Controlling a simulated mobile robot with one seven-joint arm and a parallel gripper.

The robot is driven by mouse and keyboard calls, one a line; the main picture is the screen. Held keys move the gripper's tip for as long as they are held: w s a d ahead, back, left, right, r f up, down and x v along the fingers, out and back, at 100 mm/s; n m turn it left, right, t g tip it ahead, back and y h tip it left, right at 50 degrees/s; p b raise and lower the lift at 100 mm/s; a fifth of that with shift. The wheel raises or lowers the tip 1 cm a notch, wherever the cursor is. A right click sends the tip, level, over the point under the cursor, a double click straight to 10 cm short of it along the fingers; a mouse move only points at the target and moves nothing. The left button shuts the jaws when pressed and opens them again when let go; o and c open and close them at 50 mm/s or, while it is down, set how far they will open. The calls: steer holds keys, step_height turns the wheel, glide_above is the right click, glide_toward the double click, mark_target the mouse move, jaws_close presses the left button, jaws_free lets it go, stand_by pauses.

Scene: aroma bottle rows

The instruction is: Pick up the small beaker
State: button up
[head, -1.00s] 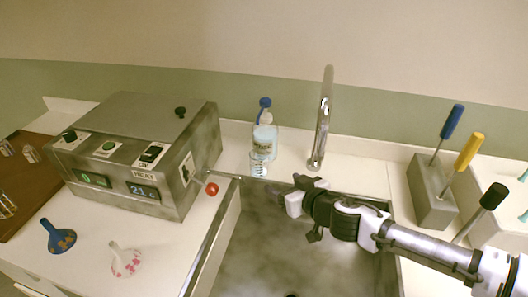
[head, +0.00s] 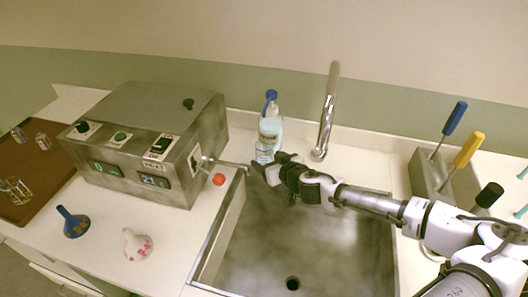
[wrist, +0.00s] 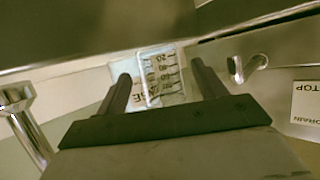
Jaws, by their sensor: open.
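The small beaker (head: 263,153) is clear with graduation marks and stands on the counter in front of the blue-capped bottle (head: 271,128), behind the sink's back left corner. My gripper (head: 257,169) is close to it, at the sink's back edge. In the wrist view the beaker (wrist: 162,74) shows between the two open fingers of my gripper (wrist: 161,73), with a gap on each side. The bottle's pale label and body show behind it. The beaker's lower part is partly hidden by my gripper in the head view.
A metal heating box (head: 150,143) with a red-tipped tap (head: 218,179) stands to the left. The faucet (head: 327,112) rises to the right. The sink (head: 292,235) lies below my arm. Two funnels (head: 74,222) (head: 137,245) and a brown tray (head: 38,172) are further left.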

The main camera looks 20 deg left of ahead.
steer(key=shift+x, duration=1.1)
steer(key=c, duration=1.1)
steer(key=shift+c, duration=0.2)
steer(key=shift+a+r, duration=0.1)
steer(key=shift+r, duration=0.05)
